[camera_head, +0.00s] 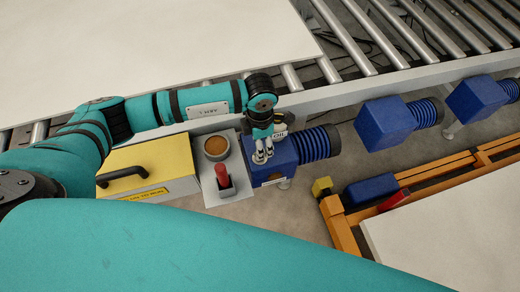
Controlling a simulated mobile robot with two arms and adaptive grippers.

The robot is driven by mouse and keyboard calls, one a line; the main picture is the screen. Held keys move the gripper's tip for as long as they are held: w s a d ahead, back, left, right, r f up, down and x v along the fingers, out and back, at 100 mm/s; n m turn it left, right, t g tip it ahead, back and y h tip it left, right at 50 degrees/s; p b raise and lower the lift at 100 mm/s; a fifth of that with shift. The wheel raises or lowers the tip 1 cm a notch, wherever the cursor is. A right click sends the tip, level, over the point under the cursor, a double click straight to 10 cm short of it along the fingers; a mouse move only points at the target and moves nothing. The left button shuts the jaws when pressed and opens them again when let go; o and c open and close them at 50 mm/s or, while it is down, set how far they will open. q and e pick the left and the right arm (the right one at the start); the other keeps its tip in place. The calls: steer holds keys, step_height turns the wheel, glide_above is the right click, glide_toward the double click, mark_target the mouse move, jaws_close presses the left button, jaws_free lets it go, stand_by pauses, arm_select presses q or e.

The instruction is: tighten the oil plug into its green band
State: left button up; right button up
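My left gripper (263,153) points down over the top of the nearest blue motor unit (284,151), beside a white tag marked OIL (280,134). Its two pale fingertips are close together at the unit's top. I cannot tell whether they are shut or hold anything. The oil plug and its green band cannot be made out; the gripper covers that spot. My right gripper is out of view.
Left of the motor are a grey plate (238,195) with a red-handled lever (222,175), a round brown-filled cup (216,147) and a yellow box (170,158) with a black handle. A roller conveyor (345,38) runs behind. An orange frame (343,232) stands at right.

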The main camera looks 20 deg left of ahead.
arm_select(q)
step_height(320, 180, up, 6)
steer(key=shift+r, duration=0.2)
steer(key=shift+f, duration=0.1)
stand_by(0.5)
